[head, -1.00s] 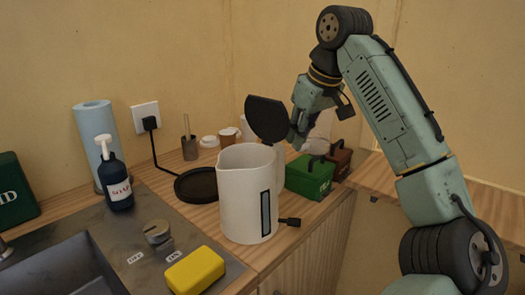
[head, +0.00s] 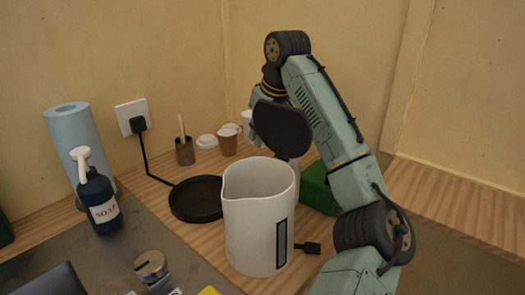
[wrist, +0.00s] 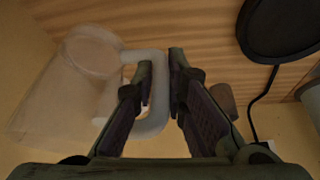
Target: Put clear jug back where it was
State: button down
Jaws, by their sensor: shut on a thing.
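The clear jug (wrist: 60,95) shows in the wrist view at the left, see-through and tilted in the picture, with a thick pale handle (wrist: 158,110). My gripper (wrist: 160,65) is shut on that handle, one finger on each side. In the head view the fingertips are hidden behind a raised black lid, and I cannot make out the jug clearly there. A white kettle (head: 258,215) stands upright on the counter in front of the gripper, with its black lid (head: 283,130) open. I cannot tell whether the jug touches the counter.
The black round kettle base (head: 196,199) with its cable is left of the kettle; it also shows in the wrist view (wrist: 280,25). A brown cup (head: 228,143) and a dark pot (head: 184,152) stand behind. A green box (head: 319,188) is partly behind my arm. Soap bottle (head: 98,200) is at left.

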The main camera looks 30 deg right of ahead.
jog(key=shift+f+p, duration=0.4)
jog(key=shift+f, duration=2.15)
jog(key=c, duration=1.6)
grip_release()
jog(key=shift+f, duration=0.1)
jog(key=b+v, duration=0.1)
jog(key=v, duration=1.1)
jog(key=shift+b, duration=0.35)
jog(key=shift+a, duration=0.1)
